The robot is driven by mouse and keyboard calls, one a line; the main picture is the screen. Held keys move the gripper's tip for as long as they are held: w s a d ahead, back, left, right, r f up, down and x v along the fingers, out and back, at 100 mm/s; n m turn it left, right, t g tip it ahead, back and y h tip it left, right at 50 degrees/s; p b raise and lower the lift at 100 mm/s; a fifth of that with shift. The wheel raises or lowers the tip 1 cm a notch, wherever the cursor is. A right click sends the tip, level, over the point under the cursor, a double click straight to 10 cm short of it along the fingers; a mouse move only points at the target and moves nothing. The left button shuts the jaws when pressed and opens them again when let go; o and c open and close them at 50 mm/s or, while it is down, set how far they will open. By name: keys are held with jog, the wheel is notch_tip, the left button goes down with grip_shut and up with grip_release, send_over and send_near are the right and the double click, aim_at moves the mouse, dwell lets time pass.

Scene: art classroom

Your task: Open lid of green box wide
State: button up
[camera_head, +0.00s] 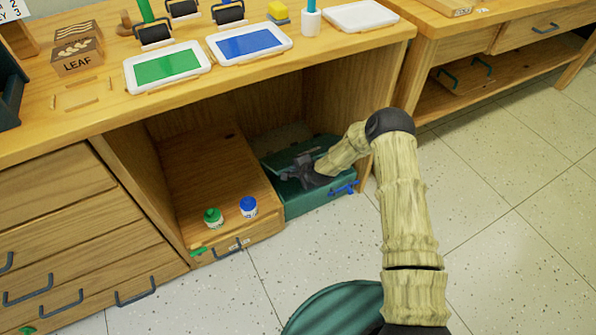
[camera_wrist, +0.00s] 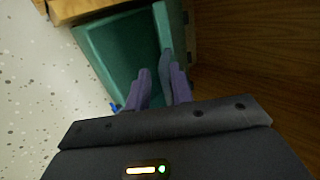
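The green box (camera_head: 305,200) sits in the open bay under the table, with a blue latch (camera_head: 345,188) on its front. Its lid (camera_head: 290,157) is raised, and my arm partly hides it. My gripper (camera_head: 300,172) is over the box at the lid. In the wrist view the box's hollow inside (camera_wrist: 125,45) shows, with the raised lid (camera_wrist: 172,25) along its right side. My gripper's two fingers (camera_wrist: 160,75) stand apart, with a grey-green part between them, closer to the right finger. I cannot tell whether they touch it.
A wooden drawer unit (camera_head: 215,180) left of the box carries a green-capped jar (camera_head: 213,218) and a blue-capped jar (camera_head: 248,207). A wooden side panel (camera_wrist: 250,60) stands close right of the lid in the wrist view. The speckled floor (camera_head: 300,265) in front is clear.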

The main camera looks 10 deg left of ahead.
jog(key=shift+w+d+r, duration=0.1)
jog(key=shift+d, duration=0.05)
jog(key=p+v, duration=1.6)
jog(key=v, duration=0.3)
jog(key=shift+s+r, duration=0.3)
jog(key=shift+r, duration=0.05)
dwell(1.4)
jog(key=shift+p, duration=0.3)
